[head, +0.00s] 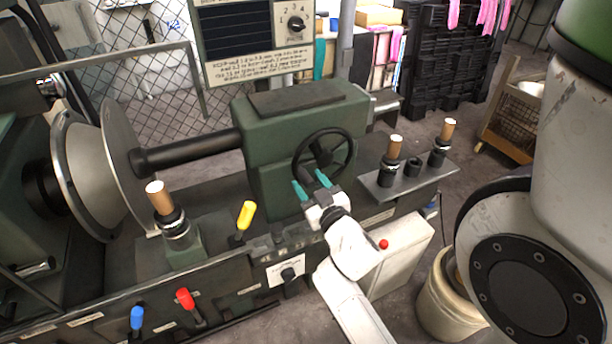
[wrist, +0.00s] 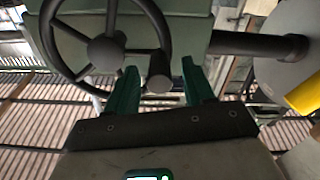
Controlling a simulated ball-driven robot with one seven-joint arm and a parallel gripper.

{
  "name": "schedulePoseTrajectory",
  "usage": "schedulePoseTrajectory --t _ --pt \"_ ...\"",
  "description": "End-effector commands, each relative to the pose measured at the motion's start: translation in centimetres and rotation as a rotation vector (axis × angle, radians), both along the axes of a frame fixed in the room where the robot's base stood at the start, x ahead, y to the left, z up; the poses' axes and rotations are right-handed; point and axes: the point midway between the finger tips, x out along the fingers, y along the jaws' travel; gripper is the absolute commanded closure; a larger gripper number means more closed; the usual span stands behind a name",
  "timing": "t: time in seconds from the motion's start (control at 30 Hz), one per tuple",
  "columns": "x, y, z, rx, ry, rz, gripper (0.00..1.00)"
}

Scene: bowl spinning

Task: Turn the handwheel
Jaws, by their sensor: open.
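The black spoked handwheel (head: 322,154) is on the front of the green machine housing, near the middle of the head view. In the wrist view, its rim and hub (wrist: 105,52) fill the upper left. A dark cylindrical handle (wrist: 160,76) stands out from the rim's lower right toward the camera. My gripper (head: 311,184) has teal fingers and is open just below the wheel's lower rim in the head view. In the wrist view, the handle appears between the two fingers of my gripper (wrist: 159,68), with gaps on both sides. I cannot tell how deep it sits between them.
A dark shaft (head: 190,152) runs left from the housing to a large disc (head: 122,150). A yellow-topped lever (head: 245,215) stands left of my gripper. A shelf (head: 410,188) with wooden-handled tools is on the right. A white box with a red button (head: 384,244) is below.

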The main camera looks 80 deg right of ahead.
Motion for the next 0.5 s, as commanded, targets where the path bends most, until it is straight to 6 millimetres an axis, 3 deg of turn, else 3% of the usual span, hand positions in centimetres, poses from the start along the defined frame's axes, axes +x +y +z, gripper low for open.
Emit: schedulePoseTrajectory --t 0.2,0.5 --pt "1.2 -1.4 0.0 0.0 0.0 0.0 0.47" --pt "1.4 -1.6 -0.1 0.001 0.0 0.0 0.47"
